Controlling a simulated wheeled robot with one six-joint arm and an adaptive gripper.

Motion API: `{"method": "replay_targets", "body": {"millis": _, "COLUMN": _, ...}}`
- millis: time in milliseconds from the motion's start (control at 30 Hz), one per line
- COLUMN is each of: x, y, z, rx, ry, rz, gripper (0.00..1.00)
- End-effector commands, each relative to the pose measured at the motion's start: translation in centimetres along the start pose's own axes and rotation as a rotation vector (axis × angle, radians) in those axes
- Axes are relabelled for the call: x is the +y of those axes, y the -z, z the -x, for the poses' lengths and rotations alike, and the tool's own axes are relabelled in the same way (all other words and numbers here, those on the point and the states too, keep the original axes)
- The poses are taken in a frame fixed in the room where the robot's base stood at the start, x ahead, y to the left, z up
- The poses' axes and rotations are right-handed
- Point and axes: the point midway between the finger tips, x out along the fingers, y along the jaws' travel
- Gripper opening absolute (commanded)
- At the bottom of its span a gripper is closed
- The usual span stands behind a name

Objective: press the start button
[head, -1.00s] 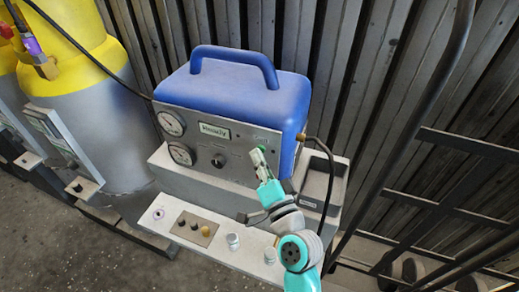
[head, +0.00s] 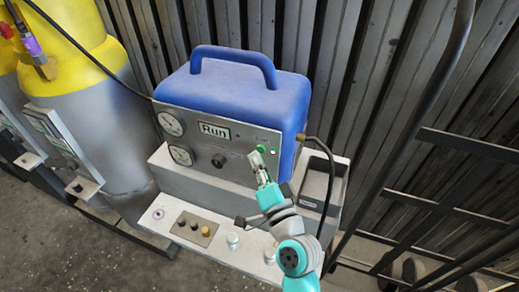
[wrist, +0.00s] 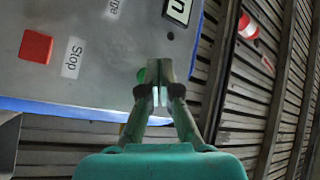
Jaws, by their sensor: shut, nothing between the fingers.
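The blue blower housing (head: 235,95) has a grey front panel (head: 190,147) with a lit display (head: 214,131) reading "Run". The round green start button (head: 262,149) is at the panel's upper right. My gripper (head: 256,157) is shut and empty, its tips just beside and below the button in the head view. In the wrist view my gripper (wrist: 155,66) partly covers the green button (wrist: 140,76). I cannot tell whether the tips touch the button or panel. A red square (wrist: 36,46) sits beside a "Stop" label (wrist: 72,58).
Two gauges (head: 171,123) and a black knob (head: 218,161) are on the panel. A ledge (head: 170,200) with small parts lies in front. Yellow-topped cylinders (head: 75,45) stand left, and a dark metal rail (head: 420,110) rises right.

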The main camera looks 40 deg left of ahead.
Motion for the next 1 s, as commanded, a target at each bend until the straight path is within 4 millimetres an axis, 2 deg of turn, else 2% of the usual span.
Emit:
{"method": "replay_targets", "body": {"millis": 233, "x": -0.2, "y": -0.2, "z": 0.2, "rx": -0.001, "ry": 0.000, "rz": 0.000, "gripper": 0.00}}
{"method": "replay_targets", "body": {"millis": 800, "x": -2.6, "y": -2.7, "z": 3.6, "rx": -0.001, "ry": 0.000, "rz": -0.001, "gripper": 0.00}}
{"method": "replay_targets", "body": {"millis": 1000, "x": -3.1, "y": -3.0, "z": 4.2, "rx": 0.000, "ry": 0.001, "rz": -0.001, "gripper": 0.00}}
